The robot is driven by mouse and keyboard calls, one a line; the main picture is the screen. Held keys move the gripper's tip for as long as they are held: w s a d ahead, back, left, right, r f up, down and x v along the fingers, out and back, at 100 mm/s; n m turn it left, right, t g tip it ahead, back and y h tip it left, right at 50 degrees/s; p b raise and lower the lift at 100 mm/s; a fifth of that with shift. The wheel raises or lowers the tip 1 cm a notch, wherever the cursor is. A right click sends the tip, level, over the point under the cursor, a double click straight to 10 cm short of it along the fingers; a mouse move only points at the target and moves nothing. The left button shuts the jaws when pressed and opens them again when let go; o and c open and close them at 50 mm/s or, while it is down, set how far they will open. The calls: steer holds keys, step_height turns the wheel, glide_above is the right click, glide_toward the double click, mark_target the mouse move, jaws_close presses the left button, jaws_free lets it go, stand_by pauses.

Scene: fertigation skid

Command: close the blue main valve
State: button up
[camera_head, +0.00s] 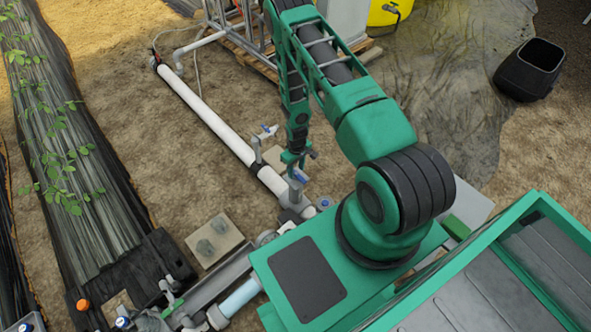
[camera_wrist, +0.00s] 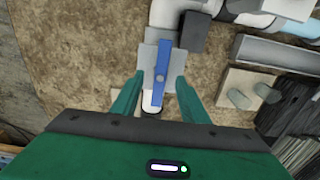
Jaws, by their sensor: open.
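The blue valve handle (camera_wrist: 161,62) is a long flat lever in the middle of the wrist view, lying lengthwise between my fingers. It sits over a grey fitting, with white pipe below its near end. My gripper (camera_wrist: 159,76) is open, one finger on each side of the lever, with gaps visible on both sides. Whether the fingertips are level with the lever is unclear. In the head view my gripper (camera_head: 298,166) is just above the blue handle (camera_head: 301,176) on the grey valve body (camera_head: 294,193), and partly hides it.
A white pipe (camera_head: 208,116) runs to the far left. A second riser with a blue-tipped handle (camera_head: 268,131) stands close behind my gripper. A concrete block (camera_head: 215,240) lies left of the pipework. A black bin (camera_head: 530,70) stands far right. Bare soil surrounds the pipe.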

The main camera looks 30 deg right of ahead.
mark_target(296, 175)
steer(key=shift+s+f, duration=0.1)
steer(key=shift+f, duration=1.9)
steer(key=c, duration=0.4)
steer(key=o, duration=0.4)
steer(key=shift+s+f, duration=0.1)
steer(key=shift+s, duration=0.05)
